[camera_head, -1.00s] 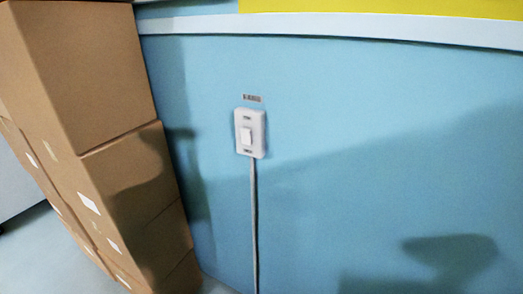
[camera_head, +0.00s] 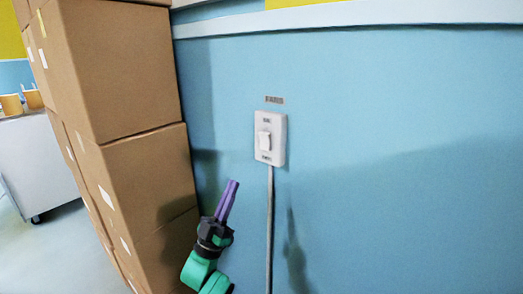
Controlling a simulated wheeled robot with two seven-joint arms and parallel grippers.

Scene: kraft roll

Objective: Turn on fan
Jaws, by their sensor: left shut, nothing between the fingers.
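A white wall switch plate (camera_head: 270,139) with a rocker is fixed to the blue wall, near the middle of the head view. A small label reading something like "FANS" (camera_head: 274,100) is just above it. A grey conduit runs down from the plate. My left gripper (camera_head: 232,184) has purple fingers that are shut and empty. It points upward, below and to the left of the switch, apart from it. My right gripper is not in view. No fan shows in view.
Stacked cardboard boxes (camera_head: 120,75) stand close on the left, against the wall. A white wheeled cabinet (camera_head: 45,165) is farther left. The wall to the right of the switch is clear.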

